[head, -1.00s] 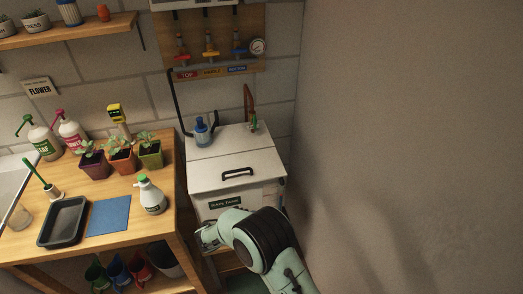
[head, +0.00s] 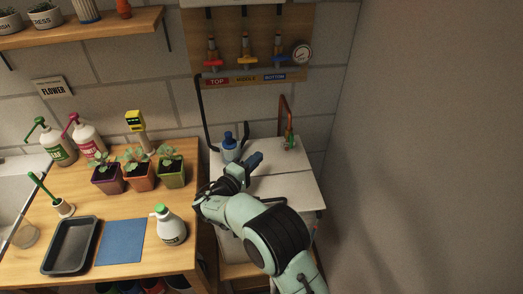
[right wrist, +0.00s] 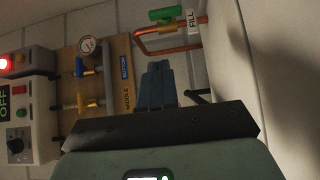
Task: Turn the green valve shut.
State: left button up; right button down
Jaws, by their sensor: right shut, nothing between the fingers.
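The green valve (head: 290,142) is small and sits on a copper pipe (head: 285,112) behind the white tank's lid. In the right wrist view the green valve handle (right wrist: 174,14) lies along the top edge, beside a "FILL" label (right wrist: 192,20). My right gripper (head: 256,158) is above the tank lid, to the left of the valve and apart from it. Its dark blue fingers (right wrist: 157,84) are shut with nothing between them. My left gripper is not in view.
A blue pump (head: 230,148) stands on the white tank (head: 285,188), left of my gripper. A board with red, yellow and blue valves (head: 248,50) hangs behind. A wooden bench (head: 190,257) with seedling pots is at left; a bare wall (head: 430,150) bounds the right.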

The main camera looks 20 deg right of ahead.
aim_at(291, 141)
jog(key=x, duration=0.3)
jog(key=s+p+x, duration=0.1)
jog(key=x, duration=0.3)
jog(key=s+d+p+x, duration=0.1)
jog(key=x, duration=0.2)
jog(key=shift+w+d, duration=0.2)
jog(key=shift+d, duration=0.15)
jog(key=shift+s+d, duration=0.15)
jog(key=shift+d, duration=0.35)
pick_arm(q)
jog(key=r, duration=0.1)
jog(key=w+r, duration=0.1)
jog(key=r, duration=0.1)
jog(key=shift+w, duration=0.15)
